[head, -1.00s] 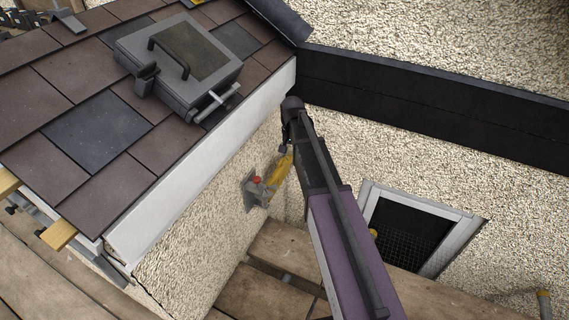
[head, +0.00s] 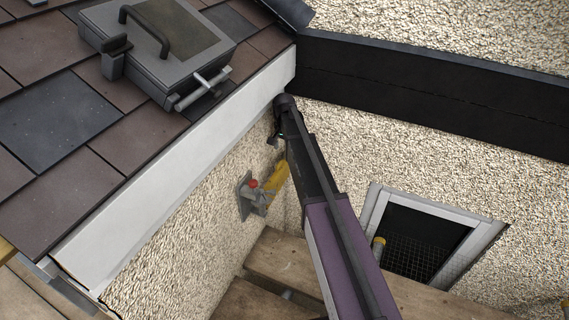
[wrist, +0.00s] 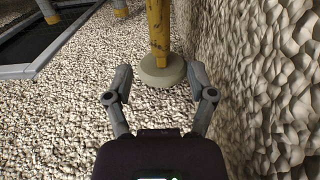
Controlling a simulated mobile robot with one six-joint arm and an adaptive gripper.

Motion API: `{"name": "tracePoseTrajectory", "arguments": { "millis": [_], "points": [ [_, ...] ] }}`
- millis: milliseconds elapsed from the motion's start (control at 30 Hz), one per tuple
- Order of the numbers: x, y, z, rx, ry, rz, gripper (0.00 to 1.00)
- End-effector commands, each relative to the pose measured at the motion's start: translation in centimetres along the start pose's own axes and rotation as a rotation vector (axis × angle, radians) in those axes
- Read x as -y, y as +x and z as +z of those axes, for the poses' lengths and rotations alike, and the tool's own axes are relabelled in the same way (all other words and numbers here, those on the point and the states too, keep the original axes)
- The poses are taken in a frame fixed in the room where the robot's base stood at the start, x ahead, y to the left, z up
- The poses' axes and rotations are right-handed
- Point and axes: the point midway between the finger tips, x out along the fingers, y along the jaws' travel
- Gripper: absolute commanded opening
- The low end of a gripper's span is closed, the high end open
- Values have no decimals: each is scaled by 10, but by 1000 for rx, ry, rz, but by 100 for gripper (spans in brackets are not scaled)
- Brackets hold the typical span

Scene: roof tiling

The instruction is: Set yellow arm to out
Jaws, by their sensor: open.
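The yellow arm (head: 272,182) sticks out from a grey bracket (head: 246,195) with a red knob (head: 254,183) on the pebbledash wall under the roof edge. In the wrist view the yellow arm (wrist: 158,32) comes down from the top and ends in a round cream disc (wrist: 163,70). My gripper (wrist: 160,86) is open, its two fingers apart on either side of the disc's near edge, with no clear contact. In the head view my arm hides part of the yellow arm's far end, and my gripper (head: 279,140) is small and dark there.
The white fascia (head: 170,175) and tiled roof, bearing a grey box with a handle (head: 160,45), lie left. A black beam (head: 430,95) crosses the back wall. A white-framed mesh opening (head: 425,240) is at right. Planks (head: 290,265) lie below. Rough wall stands close right in the wrist view.

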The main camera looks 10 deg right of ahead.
Motion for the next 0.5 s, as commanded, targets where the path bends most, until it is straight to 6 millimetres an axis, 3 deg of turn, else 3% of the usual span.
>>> {"name": "tracePoseTrajectory", "arguments": {
  "millis": [500],
  "points": [
    [-1, 3, -1, 0, 2, 0, 71]
  ]
}}
